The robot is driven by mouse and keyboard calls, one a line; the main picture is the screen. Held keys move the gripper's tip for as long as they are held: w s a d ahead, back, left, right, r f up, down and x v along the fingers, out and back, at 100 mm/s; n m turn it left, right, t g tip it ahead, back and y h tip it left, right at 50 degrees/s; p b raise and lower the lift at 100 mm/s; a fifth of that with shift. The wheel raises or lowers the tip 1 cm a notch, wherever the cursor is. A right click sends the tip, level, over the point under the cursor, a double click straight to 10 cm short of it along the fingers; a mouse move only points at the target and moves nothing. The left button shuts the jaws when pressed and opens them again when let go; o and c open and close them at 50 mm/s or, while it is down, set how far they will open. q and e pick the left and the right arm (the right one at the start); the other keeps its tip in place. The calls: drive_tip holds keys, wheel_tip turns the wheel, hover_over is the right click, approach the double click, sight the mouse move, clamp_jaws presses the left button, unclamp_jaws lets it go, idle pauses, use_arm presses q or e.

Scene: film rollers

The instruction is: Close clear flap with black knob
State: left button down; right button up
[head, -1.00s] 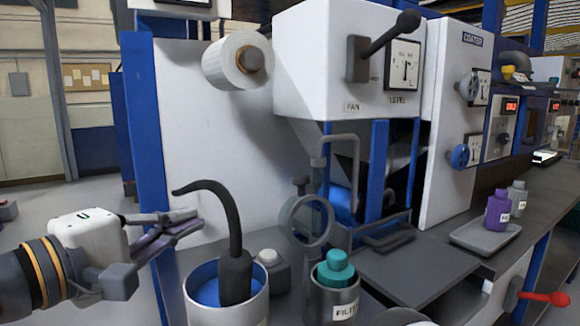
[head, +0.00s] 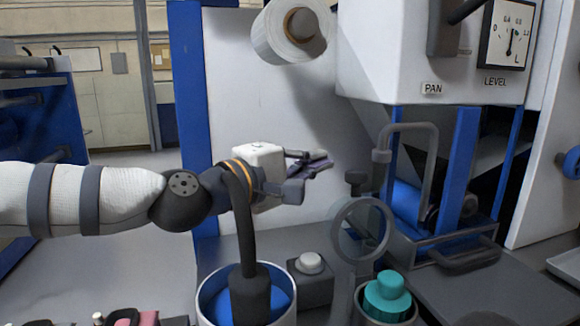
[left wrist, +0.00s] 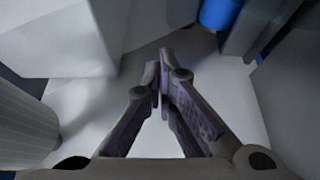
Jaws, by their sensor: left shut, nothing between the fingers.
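I cannot clearly make out a clear flap with a black knob. The nearest match is the blue-framed opening (head: 463,170) under the white machine housing, with a blue roller (head: 404,206) and a dark round part inside. A round grey ring with a see-through disc (head: 362,233) stands in front, and a dark knob (head: 355,178) shows just above it. My left gripper (head: 328,161) is shut and empty, in front of the white panel, left of the opening and pointing right. In the left wrist view its fingertips (left wrist: 160,72) meet. My right gripper is not in view.
A pot with a black curved handle (head: 246,290) stands before my left arm. A white roll (head: 290,32) juts out above. A bent grey pipe (head: 408,130) stands beside the opening.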

use_arm(q)
drive_tip(key=s, duration=0.2)
drive_tip(key=s+d+p, duration=0.1)
drive_tip(key=s, duration=0.1)
drive_tip(key=shift+d, duration=0.1)
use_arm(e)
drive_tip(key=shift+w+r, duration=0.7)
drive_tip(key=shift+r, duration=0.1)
use_arm(q)
drive_tip(key=shift+r, duration=0.1)
